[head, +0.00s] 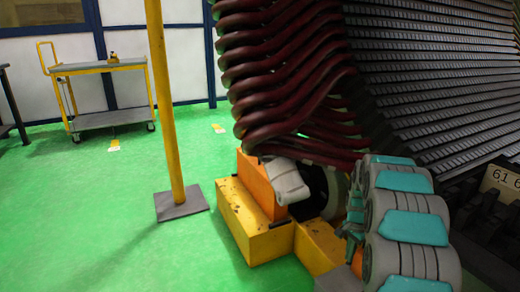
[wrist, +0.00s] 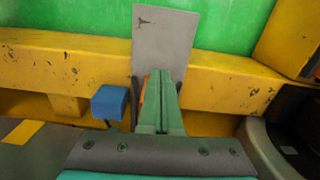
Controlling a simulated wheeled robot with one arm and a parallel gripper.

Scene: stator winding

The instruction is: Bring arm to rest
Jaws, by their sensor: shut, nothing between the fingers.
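My gripper (wrist: 158,75) shows in the wrist view, with its two green fingers pressed together and nothing between them. The fingers point away from the camera, toward a yellow beam (wrist: 60,65) and a grey plate (wrist: 165,35). In the head view my arm, grey with teal covers, reaches up from the lower right, close to the yellow steps. I cannot make out the fingertips clearly in the head view.
A blue block (wrist: 110,102) is left of my fingers. The stator's dark red coils (head: 285,75) overhang the yellow steps (head: 245,222). A yellow post (head: 165,100) stands left on green floor (head: 75,215). A trolley (head: 105,120) is at the back. The left floor is largely clear.

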